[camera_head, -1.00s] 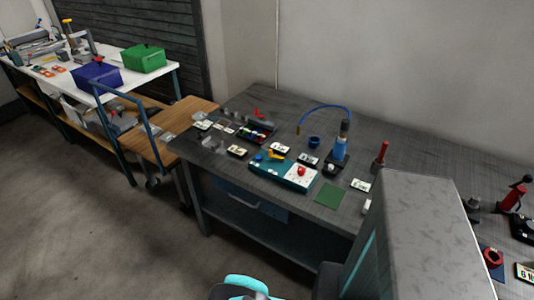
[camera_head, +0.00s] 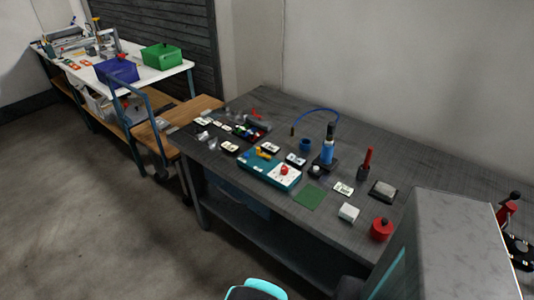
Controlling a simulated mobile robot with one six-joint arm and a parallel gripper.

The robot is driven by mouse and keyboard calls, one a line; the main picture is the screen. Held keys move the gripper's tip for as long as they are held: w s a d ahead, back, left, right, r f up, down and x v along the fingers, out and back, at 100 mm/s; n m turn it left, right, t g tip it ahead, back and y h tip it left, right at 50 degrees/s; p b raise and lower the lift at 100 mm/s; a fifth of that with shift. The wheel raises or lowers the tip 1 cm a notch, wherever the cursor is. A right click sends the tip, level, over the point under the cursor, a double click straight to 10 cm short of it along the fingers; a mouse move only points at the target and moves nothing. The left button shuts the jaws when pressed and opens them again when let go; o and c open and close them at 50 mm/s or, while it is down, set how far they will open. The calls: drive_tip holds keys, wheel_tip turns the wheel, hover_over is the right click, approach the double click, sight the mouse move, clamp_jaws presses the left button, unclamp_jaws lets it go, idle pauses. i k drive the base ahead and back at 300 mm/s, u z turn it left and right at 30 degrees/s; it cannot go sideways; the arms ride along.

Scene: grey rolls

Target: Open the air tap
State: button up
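On the dark workbench (camera_head: 322,211) is a teal box (camera_head: 253,173) with a yellow lever-like part (camera_head: 263,154) and a red knob (camera_head: 284,170) on a white plate. A small red part (camera_head: 256,116) lies farther back on the bench. A blue cylinder with a black top (camera_head: 327,150) has a blue hose (camera_head: 318,110) arching behind it. I cannot tell which of these is the air tap or whether it is open.
A green mat (camera_head: 309,197), a white block (camera_head: 348,212), a red round thing (camera_head: 382,229) and a red-handled tool (camera_head: 367,163) are on the bench. A wooden cart (camera_head: 190,116) and a white table (camera_head: 177,72) with blue and green bins stand left. Open floor lies front left.

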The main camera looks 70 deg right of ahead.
sight(268, 158)
drive_tip(key=u, duration=0.05)
drive_tip(key=i, duration=1.05)
drive_tip(key=z, duration=0.3)
